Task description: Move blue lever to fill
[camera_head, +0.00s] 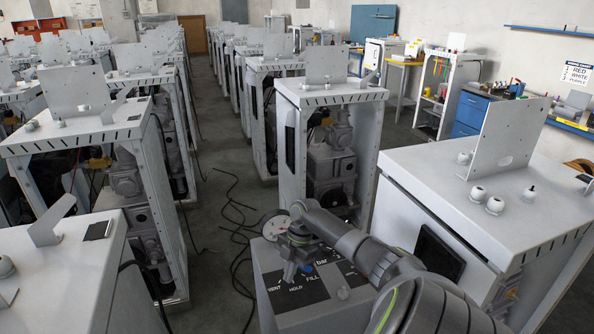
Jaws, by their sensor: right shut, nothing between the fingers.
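A low grey dispenser box (268,310) stands at the bottom centre. Its dark top panel (330,285) carries the labels VENT, HOLD, FILL and bar. A small piece of the blue lever (307,268) shows near the FILL label, just right of my right gripper; the rest of it is hidden. My right gripper (289,276) points down over the panel near HOLD, shut and empty. I cannot tell whether it touches the lever. A round gauge (270,225) shows behind my right wrist, partly covered. My left gripper is not in view.
A white cabinet (440,170) with knobs and an upright plate stands close on the right. Another cabinet frame (335,98) stands behind the box. Rows of similar frames fill the left and back. Black cables (238,215) lie on the aisle floor.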

